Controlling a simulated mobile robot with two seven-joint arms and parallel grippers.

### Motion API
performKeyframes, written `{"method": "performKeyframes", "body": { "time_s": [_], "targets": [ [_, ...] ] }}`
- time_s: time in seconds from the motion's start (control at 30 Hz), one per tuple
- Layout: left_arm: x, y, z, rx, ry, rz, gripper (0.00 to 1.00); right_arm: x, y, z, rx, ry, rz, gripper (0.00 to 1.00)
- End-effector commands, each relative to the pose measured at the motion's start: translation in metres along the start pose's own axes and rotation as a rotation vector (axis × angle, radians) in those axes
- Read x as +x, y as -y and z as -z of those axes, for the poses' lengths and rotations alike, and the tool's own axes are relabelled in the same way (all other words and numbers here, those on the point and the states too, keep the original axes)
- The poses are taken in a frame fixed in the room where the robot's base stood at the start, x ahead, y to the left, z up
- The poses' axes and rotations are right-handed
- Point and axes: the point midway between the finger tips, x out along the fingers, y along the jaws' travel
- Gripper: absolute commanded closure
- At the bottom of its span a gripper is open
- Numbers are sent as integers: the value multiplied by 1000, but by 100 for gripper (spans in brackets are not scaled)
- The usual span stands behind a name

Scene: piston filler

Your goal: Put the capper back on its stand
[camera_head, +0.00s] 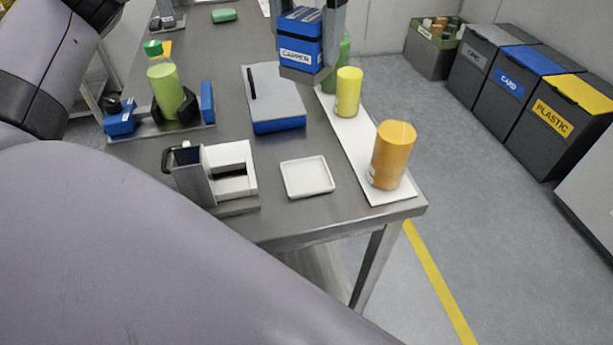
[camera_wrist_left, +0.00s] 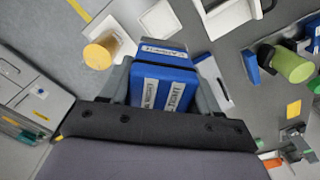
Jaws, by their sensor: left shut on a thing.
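The capper (camera_head: 299,42), a blue block with a white "CAPPER" label, hangs in the air at the top of the head view. My left gripper (camera_head: 306,62) is shut on it, with grey fingers at its sides. The left wrist view also shows the capper (camera_wrist_left: 163,88) between the fingers. Below it on the bench, a flat grey block with a blue front (camera_head: 272,100) has a thin black post on top; it may be the stand, but no label shows. The capper is apart from it. My right gripper is not in view.
A white strip (camera_head: 352,135) carries an orange cylinder (camera_head: 393,155), a yellow cylinder (camera_head: 348,92) and a green bottle. A white dish (camera_head: 307,177), a grey-white holder (camera_head: 212,172) and a clamp fixture with a green cylinder (camera_head: 165,90) stand nearby. Bins (camera_head: 520,80) stand beyond the bench's right edge.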

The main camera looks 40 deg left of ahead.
Motion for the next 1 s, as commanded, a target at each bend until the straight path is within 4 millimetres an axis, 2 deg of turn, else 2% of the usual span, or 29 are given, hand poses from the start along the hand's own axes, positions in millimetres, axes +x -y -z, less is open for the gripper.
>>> {"method": "performKeyframes", "body": {
  "time_s": [0.17,0.27,0.53,0.63,0.83,1.0],
  "targets": [
    [35,1,-1,0,6,0,81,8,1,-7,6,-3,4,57],
    [62,1,-2,-1,7,1,81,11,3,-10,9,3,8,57],
    [127,1,-1,-2,4,2,81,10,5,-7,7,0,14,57],
    [143,1,-2,0,2,0,81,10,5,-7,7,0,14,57],
    [160,1,-1,-1,2,1,81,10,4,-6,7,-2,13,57],
    [187,1,-1,-2,3,2,81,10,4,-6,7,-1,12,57]
  ]
}}
